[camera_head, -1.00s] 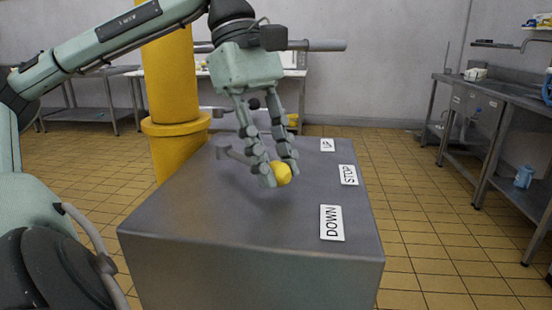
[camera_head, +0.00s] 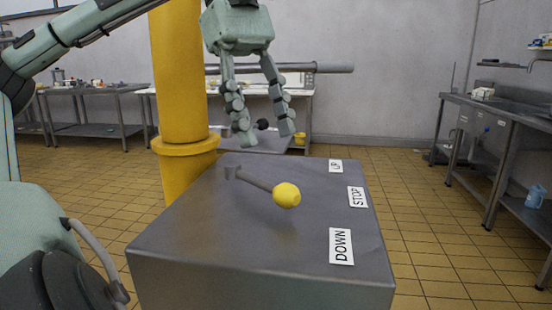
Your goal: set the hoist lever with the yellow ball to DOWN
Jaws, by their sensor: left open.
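The hoist lever's yellow ball (camera_head: 286,195) sits at the end of a grey rod (camera_head: 256,183) that pivots on top of a grey metal box. The rod points right and slightly toward me, about between the STOP label (camera_head: 356,197) and the DOWN label (camera_head: 341,246). The UP label (camera_head: 336,166) is farther back. My left gripper (camera_head: 264,140) is open and empty, pointing down, above and behind the yellow ball and apart from it. My right gripper is not in view.
The grey box (camera_head: 250,262) stands beside a thick yellow column (camera_head: 181,90). A dark ball (camera_head: 262,124) shows behind my left fingers. Steel tables stand at the back and a steel counter (camera_head: 500,115) at the right. The tiled floor between is clear.

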